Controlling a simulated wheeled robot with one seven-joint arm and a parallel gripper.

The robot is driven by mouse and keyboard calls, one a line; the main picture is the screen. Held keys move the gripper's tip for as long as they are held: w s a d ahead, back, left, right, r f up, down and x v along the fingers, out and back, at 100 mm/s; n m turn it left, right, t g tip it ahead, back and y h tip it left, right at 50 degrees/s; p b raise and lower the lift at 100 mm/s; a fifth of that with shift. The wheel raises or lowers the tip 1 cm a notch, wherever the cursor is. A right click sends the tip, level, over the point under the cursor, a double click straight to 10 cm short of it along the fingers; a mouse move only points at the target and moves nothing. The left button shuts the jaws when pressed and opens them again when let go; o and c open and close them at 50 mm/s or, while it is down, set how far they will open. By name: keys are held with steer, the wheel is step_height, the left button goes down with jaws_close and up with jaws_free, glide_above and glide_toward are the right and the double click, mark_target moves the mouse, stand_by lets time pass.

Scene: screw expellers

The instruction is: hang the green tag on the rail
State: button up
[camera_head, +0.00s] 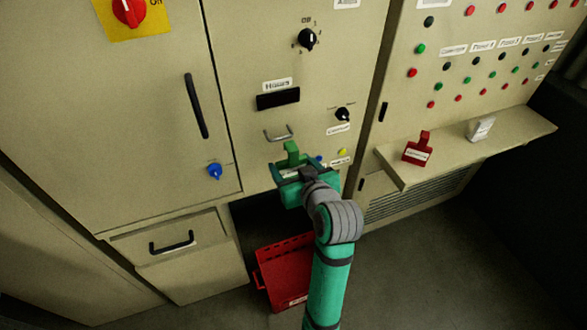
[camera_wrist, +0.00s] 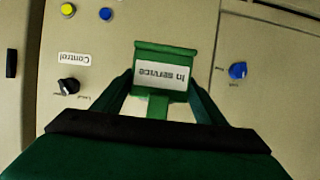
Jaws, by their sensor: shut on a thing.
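The green tag (camera_head: 291,149) has a white label reading "In service", seen upside down in the wrist view (camera_wrist: 164,72). My gripper (camera_head: 290,171) is shut on the tag, with one finger on each side of it in the wrist view (camera_wrist: 162,88). In the head view the tag's upper part stands up above the gripper. A small metal rail (camera_head: 278,135) is on the cabinet front below the "Hours" display, just above and left of the tag in that view. I see no clear contact between tag and rail. The wrist view does not show the rail.
A red tag (camera_head: 417,150) and a white tag (camera_head: 480,129) stand on the shelf (camera_head: 520,135) at right. Knobs, including a blue one (camera_head: 215,171), project from the cabinet. A red box (camera_head: 286,268) is on the floor beside my arm.

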steer(key=w, duration=0.2)
steer(key=w+a, duration=0.1)
steer(key=w, duration=0.2)
steer(key=w+a+f, duration=0.1)
steer(key=w, duration=0.1)
steer(key=shift+w+a, duration=0.15)
steer(key=shift+s+f, duration=0.2)
steer(key=shift+f, duration=0.1)
stand_by(0.3)
steer(key=o, duration=1.1)
steer(key=shift+o, duration=0.2)
